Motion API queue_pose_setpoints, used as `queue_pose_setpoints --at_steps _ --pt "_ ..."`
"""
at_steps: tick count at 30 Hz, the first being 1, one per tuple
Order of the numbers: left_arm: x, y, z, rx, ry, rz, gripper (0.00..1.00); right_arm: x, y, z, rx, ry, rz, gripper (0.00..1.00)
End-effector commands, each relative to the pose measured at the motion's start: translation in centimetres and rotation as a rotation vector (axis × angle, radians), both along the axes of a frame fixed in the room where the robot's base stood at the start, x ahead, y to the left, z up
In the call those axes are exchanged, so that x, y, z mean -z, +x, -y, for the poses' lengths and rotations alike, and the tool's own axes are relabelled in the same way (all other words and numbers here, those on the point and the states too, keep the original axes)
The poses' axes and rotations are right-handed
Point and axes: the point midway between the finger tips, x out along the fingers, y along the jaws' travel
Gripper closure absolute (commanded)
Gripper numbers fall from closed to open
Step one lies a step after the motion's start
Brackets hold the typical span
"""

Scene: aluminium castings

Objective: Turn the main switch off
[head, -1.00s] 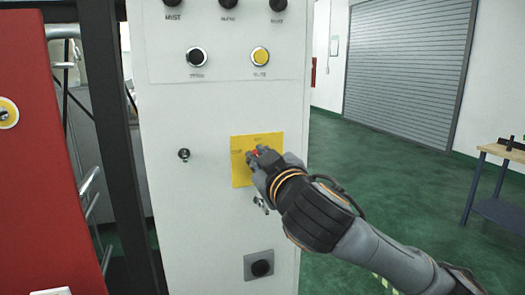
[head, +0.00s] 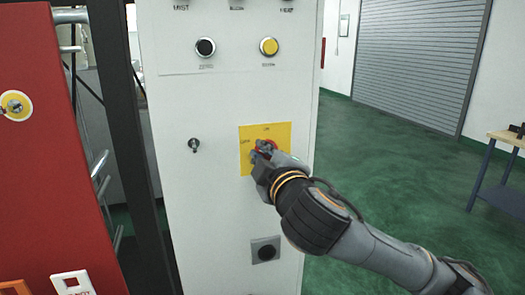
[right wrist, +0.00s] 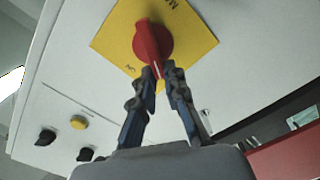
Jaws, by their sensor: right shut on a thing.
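The main switch is a red rotary knob on a yellow plate (head: 279,132) on the grey cabinet front. In the head view only a bit of the red knob (head: 273,144) shows past my fingers. The plate reads ON at the top and OFF at the left. In the right wrist view the knob (right wrist: 152,38) is clear, and its handle points between the ON side and the OFF side. My right gripper (head: 263,150) is shut on this handle, one fingertip on each side, as the right wrist view also shows (right wrist: 159,76). My left gripper is not in view.
The cabinet has a black button (head: 205,47) and a yellow button (head: 269,46) above, a small key switch (head: 194,146) at the left and a black knob (head: 265,252) below. A red panel (head: 60,170) stands at the left. Green floor (head: 390,150) is open at the right.

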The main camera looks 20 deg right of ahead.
Motion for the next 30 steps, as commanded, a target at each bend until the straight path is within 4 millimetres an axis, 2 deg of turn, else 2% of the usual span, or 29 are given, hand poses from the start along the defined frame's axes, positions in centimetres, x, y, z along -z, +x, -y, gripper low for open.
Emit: queue_pose_setpoints --at_steps 11,12,15,25,30 --pt "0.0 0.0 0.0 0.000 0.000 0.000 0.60 0.1 0.0 0.0 -0.001 -0.006 0.000 1.00" --pt "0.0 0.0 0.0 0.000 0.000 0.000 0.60 0.1 0.0 0.0 -0.001 -0.005 0.000 0.82" --pt "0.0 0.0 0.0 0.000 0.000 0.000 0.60 0.1 0.0 0.0 0.000 -0.005 -0.001 0.65" --pt "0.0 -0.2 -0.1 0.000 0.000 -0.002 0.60 0.0 -0.3 0.0 -0.001 -0.004 0.001 0.65" --pt "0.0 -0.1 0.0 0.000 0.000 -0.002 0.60 0.1 -2.5 0.0 -0.003 -0.004 0.001 0.65"
